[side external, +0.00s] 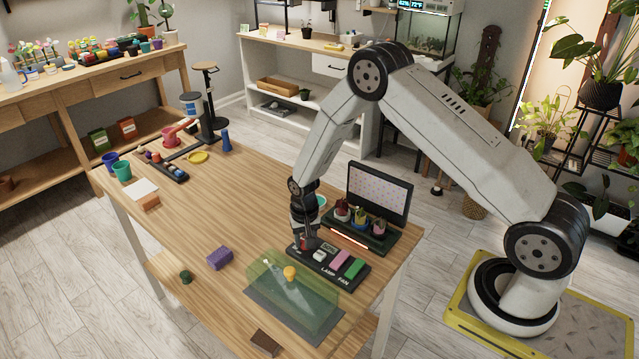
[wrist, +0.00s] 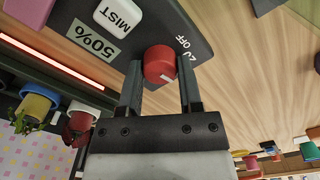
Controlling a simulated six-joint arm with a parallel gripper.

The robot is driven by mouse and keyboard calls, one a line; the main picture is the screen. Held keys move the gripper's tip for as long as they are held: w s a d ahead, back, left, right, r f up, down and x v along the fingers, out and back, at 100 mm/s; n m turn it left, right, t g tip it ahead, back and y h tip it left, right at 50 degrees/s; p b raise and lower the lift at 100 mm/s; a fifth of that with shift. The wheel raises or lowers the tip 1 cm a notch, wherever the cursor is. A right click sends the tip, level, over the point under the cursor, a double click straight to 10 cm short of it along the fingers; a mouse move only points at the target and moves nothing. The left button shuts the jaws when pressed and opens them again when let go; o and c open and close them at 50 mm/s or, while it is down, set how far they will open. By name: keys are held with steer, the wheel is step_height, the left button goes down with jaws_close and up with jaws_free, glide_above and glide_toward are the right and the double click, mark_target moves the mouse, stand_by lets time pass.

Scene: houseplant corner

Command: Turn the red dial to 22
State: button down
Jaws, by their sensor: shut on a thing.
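A pale line on the dial points toward the lower right in the wrist view. My gripper (wrist: 161,78) is shut on the dial, one finger on each side of it. In the side view my gripper (side external: 306,240) points down at the left end of the panel (side external: 321,270) and hides much of the dial. I cannot read a dial number in either view.
The panel also has a white MIST button (wrist: 118,17), a 50% label (wrist: 97,43), a pink button (side external: 340,258) and a green button (side external: 355,268). A clear green cover (side external: 268,282) stands in front. The table's middle is mostly free.

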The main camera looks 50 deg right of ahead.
steer(key=shift+c, duration=1.3)
jaws_free()
steer(key=shift+r, duration=0.1)
steer(key=shift+r, duration=3.85)
